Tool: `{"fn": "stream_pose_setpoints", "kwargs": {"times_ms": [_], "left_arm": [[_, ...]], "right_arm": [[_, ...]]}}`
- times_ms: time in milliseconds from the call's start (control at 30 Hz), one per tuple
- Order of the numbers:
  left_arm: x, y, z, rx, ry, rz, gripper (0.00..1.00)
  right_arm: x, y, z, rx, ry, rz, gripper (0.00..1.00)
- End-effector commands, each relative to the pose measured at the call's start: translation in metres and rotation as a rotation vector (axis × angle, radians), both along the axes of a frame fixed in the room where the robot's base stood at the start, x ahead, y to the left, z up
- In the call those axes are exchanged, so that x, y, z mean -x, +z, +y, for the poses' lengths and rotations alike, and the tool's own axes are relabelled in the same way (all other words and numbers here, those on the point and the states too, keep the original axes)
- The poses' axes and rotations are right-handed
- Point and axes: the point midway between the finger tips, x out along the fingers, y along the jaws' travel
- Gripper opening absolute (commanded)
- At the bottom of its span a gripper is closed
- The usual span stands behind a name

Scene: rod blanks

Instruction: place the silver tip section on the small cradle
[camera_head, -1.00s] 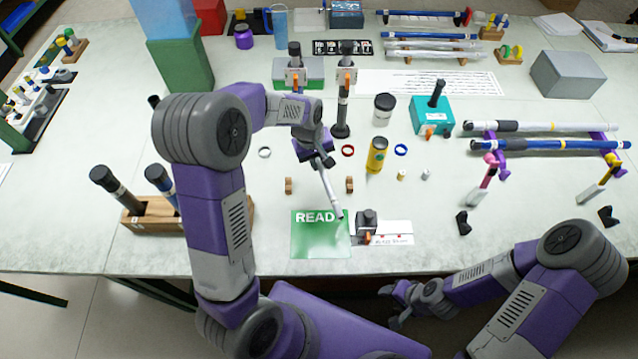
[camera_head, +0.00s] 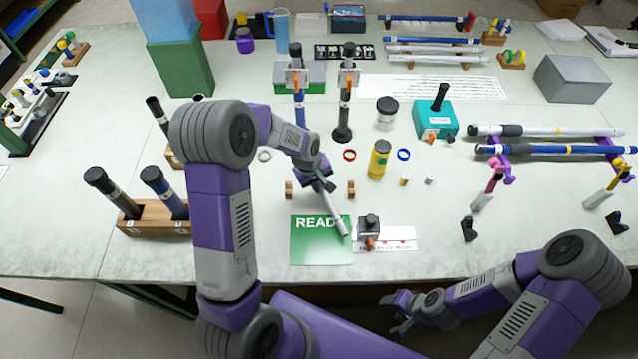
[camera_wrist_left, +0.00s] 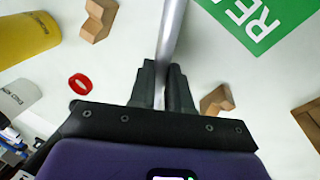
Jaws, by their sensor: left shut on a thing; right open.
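The silver tip section (camera_head: 334,213) is a thin silver rod. My left gripper (camera_head: 323,186) is shut on it, and its free end slants down and right over the green READY card. In the left wrist view the tip section (camera_wrist_left: 172,35) runs up from between the fingertips (camera_wrist_left: 163,88). The small cradle is two notched wooden blocks, a left one (camera_head: 289,189) and a right one (camera_head: 351,188). They also show in the wrist view, (camera_wrist_left: 215,100) and (camera_wrist_left: 98,20). The gripper is between the blocks, with the rod crosswise to their line. My right gripper (camera_head: 401,312) is open and empty at the front edge.
The green READY card (camera_head: 315,248) lies in front of the cradle, beside a small dark device (camera_head: 369,227). Behind are a red ring (camera_head: 349,155), a yellow bottle (camera_head: 379,160) and upright rods in stands. A wooden rack (camera_head: 135,222) holds dark-capped rods at left.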

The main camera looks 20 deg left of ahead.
Motion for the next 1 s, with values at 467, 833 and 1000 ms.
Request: {"fn": "stream_pose_setpoints", "kwargs": {"times_ms": [467,833,1000], "left_arm": [[0.0,-0.012,0.0,-0.001,0.0,0.001,0.0],[0.0,-0.011,0.0,-0.001,0.0,0.001,0.43],[0.0,-0.011,0.0,0.0,0.0,0.0,0.43]], "right_arm": [[0.0,-0.009,0.0,0.0,0.0,0.0,0.52],[0.0,-0.009,0.0,0.0,0.0,0.0,0.52],[0.0,-0.009,0.0,0.0,0.0,0.0,0.52]]}}
